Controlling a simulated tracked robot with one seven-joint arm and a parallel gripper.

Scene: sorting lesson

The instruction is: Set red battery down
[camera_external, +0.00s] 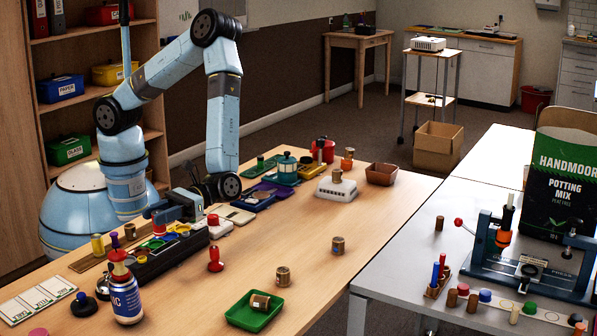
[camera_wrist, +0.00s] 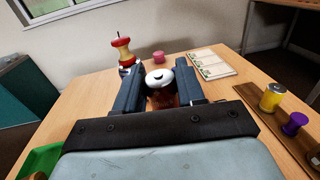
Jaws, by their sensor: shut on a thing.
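My gripper (camera_external: 157,216) is at the end of the bent-down arm, low over the left part of the wooden table, above the dark sorting strip. In the wrist view its two dark fingers (camera_wrist: 160,90) are closed on the red battery (camera_wrist: 163,101). The battery is a dark red body between the fingers, partly hidden by the gripper. A white, dark-centred round shape shows at its top; I cannot tell if it is part of it. In the external view a bit of red (camera_external: 159,219) shows at the fingers.
A dark strip (camera_external: 150,267) with coloured round places lies below the gripper. Cards (camera_external: 38,297) lie at the left. A green tray (camera_external: 240,317) is at the front.

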